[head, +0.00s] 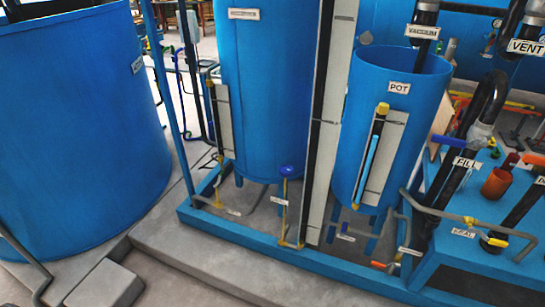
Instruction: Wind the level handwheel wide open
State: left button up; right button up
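No handwheel can be clearly read as the level one, because the small labels are too fine to read. A small round blue handle (287,171) tops a thin yellowish post between the two upright tanks, with an unreadable tag (280,201) below it. A second gauge (222,118) stands by the middle tank. Neither of my grippers is in view.
A large blue tank (85,130) fills the left. A blue frame rail (290,252) runs along the low front edge above a grey concrete step (200,262). Pipes with a blue lever (449,142) and a yellow-handled valve (494,241) crowd the right.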

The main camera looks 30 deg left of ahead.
aim_at(285, 170)
jog(key=i+j, duration=0.1)
jog(key=j, duration=0.45)
jog(key=i+j+z, duration=0.1)
jog(key=j, duration=0.45)
jog(key=i+j, duration=0.15)
jog(key=j, duration=0.45)
jog(key=j+z, duration=0.1)
jog(key=j, duration=0.45)
jog(key=i, duration=0.05)
